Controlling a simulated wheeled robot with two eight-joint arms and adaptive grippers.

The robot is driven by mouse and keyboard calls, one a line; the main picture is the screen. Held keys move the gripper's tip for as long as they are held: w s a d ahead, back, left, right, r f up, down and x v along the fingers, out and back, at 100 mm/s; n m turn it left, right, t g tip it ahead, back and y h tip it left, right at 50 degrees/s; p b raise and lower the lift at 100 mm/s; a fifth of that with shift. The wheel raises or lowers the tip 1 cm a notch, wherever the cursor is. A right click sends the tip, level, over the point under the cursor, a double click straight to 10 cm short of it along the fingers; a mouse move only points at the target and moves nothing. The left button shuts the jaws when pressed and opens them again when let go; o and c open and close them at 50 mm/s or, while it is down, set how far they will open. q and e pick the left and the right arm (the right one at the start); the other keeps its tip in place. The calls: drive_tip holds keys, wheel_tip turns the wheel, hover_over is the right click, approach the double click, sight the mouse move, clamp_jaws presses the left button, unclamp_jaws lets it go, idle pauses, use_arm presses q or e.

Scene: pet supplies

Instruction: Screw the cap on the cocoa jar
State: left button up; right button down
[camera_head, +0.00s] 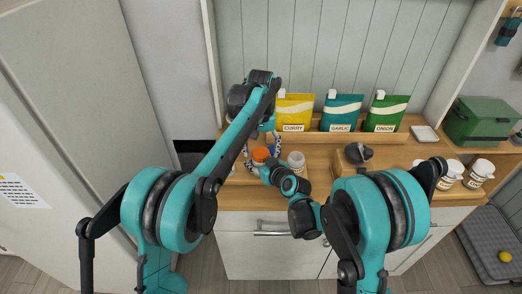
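An orange cap (260,155) shows at the left of the wooden counter, on or above something hidden below it. My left gripper (262,148) points down there, its blue-and-white fingers on both sides near the cap; whether they touch it I cannot tell. My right gripper (266,172) reaches in from the right, just below the cap in the picture. Its fingers are small and partly hidden, so its grip is unclear. A white jar (297,162) with a label stands upright just right of the grippers. I cannot read which jar is cocoa.
Curry (294,113), garlic (341,113) and onion (386,114) pouches stand on the back ledge. A dark grey object (358,153) sits on a wooden stand. White jars (479,175) and a green box (480,122) are at the right. A small white dish (424,134) lies behind.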

use_arm(q)
drive_tip(key=shift+r, duration=0.1)
wheel_tip(320, 180, up, 12)
idle(0.6)
use_arm(e)
drive_tip(key=c, duration=0.6)
unclamp_jaws()
drive_tip(key=shift+c, duration=0.2)
drive_tip(key=v, duration=1.2)
